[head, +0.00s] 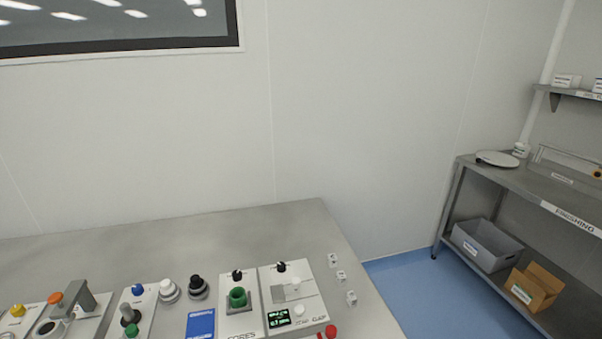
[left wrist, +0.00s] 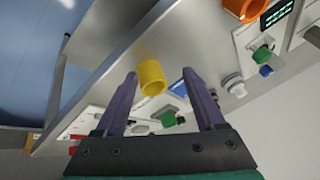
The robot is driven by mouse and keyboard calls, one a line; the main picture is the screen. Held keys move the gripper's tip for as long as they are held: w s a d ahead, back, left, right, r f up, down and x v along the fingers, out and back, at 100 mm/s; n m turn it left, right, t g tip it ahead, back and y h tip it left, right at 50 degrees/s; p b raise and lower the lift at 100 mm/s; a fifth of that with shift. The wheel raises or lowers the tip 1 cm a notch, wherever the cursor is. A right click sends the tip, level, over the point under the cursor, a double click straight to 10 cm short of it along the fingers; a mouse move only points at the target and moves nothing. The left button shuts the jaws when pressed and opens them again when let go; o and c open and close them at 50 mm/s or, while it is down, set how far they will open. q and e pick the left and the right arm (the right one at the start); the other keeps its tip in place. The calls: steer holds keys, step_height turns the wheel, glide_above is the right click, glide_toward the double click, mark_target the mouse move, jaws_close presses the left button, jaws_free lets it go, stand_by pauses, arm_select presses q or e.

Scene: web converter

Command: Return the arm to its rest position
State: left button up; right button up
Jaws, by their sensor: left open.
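My left gripper (left wrist: 160,76) shows only in the left wrist view, with its two dark fingers spread apart and nothing held between them. A yellow ring or short tube (left wrist: 152,78) appears beyond and between the fingertips, apart from both. How far it is from the fingers I cannot tell. Neither of my arms shows in the head view. My right gripper is in no view.
The grey bench (head: 200,232) carries several control panels, including one with a green ring (head: 238,297) and one with a small display (head: 279,319). A finishing table (head: 520,183) stands at right, with a grey bin (head: 487,245) and cardboard box (head: 534,288) below.

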arm_select(q)
steer(key=s+d+r+n+g+h, duration=0.2)
steer(key=s+d+r, duration=0.15)
steer(key=d, duration=0.25)
steer(key=s+f+b, duration=0.2)
steer(key=f+b, duration=0.1)
steer(key=f, duration=0.9)
steer(key=s+f+g+b, duration=0.1)
steer(key=f+b, duration=0.2)
steer(key=f, duration=0.9)
steer(key=s+f+b, duration=0.2)
steer(key=f+b, duration=0.1)
steer(key=f, duration=0.9)
steer(key=s+a+f+b, duration=0.1)
steer(key=s+f+b, duration=0.2)
steer(key=s+f, duration=0.4)
steer(key=s+a+f+m+g+b, duration=0.1)
steer(key=s+a+f+b, duration=0.1)
steer(key=s+f, duration=0.6)
step_height(320, 180, down, 3)
steer(key=shift+a+r+b, duration=0.15)
steer(key=shift+r+b, duration=0.05)
steer(key=shift+b, duration=0.2)
steer(key=shift+a, duration=0.1)
